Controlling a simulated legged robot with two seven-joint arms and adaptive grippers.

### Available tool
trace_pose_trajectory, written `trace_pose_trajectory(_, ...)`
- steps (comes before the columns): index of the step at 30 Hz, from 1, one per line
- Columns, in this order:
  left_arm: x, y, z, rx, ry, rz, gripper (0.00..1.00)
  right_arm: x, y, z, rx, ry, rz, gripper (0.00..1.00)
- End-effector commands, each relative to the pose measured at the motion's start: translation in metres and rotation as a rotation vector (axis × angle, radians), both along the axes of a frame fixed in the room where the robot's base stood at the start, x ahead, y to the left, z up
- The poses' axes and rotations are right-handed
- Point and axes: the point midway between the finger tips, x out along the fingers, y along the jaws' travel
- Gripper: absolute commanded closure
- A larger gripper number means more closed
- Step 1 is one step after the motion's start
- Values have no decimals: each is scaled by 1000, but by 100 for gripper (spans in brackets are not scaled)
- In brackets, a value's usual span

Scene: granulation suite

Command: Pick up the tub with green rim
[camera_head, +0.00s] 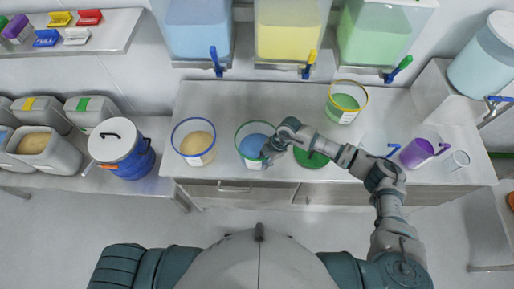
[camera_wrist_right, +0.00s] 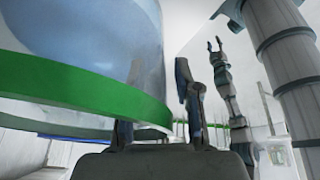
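The tub with green rim (camera_head: 239,133) stands on the bench in the head view, a clear tub with blue contents and a white label. Its green rim (camera_wrist_right: 75,85) fills the left of the right wrist view. My right gripper (camera_head: 267,155) is at the tub's right side. In the wrist view its fingers (camera_wrist_right: 162,100) are spread, one seen against the clear wall and one outside it with a gap. Whether either finger touches the wall is unclear. My left gripper (camera_wrist_right: 214,45) shows small in the wrist view, fingers apart and empty; it is outside the head view.
A blue-rimmed tub (camera_head: 176,134) stands left of it. A green disc (camera_head: 312,158) lies under my right arm. A yellow-rimmed tub (camera_head: 345,101) stands behind right, and a purple cup (camera_head: 418,152) farther right. Hoppers with blue (camera_head: 217,60), yellow and green taps overhang the back.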

Motion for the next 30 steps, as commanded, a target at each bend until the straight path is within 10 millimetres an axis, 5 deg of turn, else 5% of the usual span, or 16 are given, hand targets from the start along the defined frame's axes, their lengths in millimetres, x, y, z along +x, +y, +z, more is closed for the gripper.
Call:
trace_pose_trajectory(3,0,0,0,0,0,0,60,0,0,0,0,-1,0,70)
trace_pose_trajectory(7,0,0,0,0,0,1,60,0,0,1,0,-1,0,100)
trace_pose_trajectory(23,0,-1,0,-1,0,1,60,1,0,3,3,-3,-1,100)
trace_pose_trajectory(30,0,-1,-2,-2,0,1,60,1,0,21,3,-5,1,100)
